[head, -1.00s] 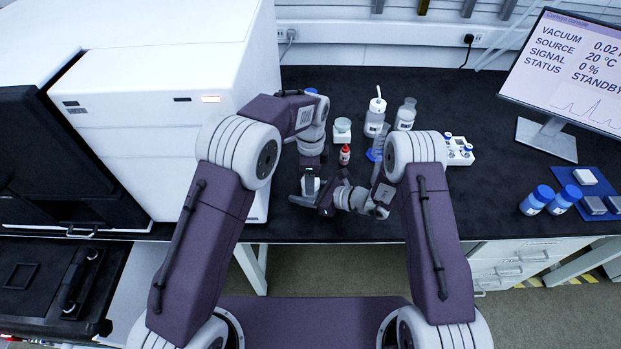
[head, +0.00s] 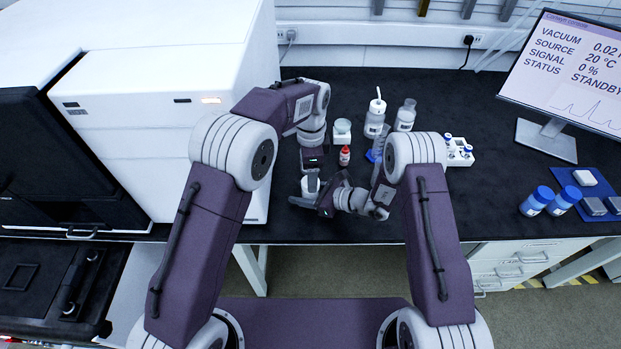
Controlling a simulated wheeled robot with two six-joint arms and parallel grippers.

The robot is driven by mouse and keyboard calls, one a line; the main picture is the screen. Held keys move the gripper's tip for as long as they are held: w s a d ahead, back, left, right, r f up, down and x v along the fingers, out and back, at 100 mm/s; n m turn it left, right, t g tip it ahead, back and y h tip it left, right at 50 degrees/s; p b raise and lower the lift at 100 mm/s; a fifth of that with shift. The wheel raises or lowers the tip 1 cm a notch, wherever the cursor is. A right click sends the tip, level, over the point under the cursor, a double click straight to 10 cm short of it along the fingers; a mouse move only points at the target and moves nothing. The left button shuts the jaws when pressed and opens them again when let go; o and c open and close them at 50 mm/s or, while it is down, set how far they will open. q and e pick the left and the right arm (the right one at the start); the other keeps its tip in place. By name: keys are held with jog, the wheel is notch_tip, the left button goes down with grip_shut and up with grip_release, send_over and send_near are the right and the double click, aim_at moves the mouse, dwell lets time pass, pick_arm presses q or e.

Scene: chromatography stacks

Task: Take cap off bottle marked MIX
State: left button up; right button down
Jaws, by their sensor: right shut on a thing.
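A small white bottle (head: 308,187) is at the front of the dark bench, left of the middle. My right gripper (head: 308,197) is shut on it from the right, low on its body. No marking on it can be read. My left gripper (head: 312,168) points down just above the bottle, and its fingers partly hide the bottle's top. I cannot tell whether the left fingers are open or hold the cap.
A small red bottle with a white label (head: 345,156) and a pale green-topped jar (head: 342,131) stand close by. A wash bottle (head: 375,118), a clear bottle (head: 405,115) and a white vial rack (head: 460,152) are behind. Two blue-capped jars (head: 537,200) stand right. The front middle bench is clear.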

pick_arm(q)
jog(key=shift+r, duration=0.85)
jog(key=shift+c, duration=0.5)
notch_tip(320, 180, up, 3)
jog(key=shift+m, duration=0.6)
notch_tip(320, 180, down, 8)
jog(key=shift+f, duration=0.1)
grip_shut()
jog(key=n, duration=0.3)
jog(key=shift+o, duration=0.4)
grip_release()
jog(key=shift+s, duration=0.1)
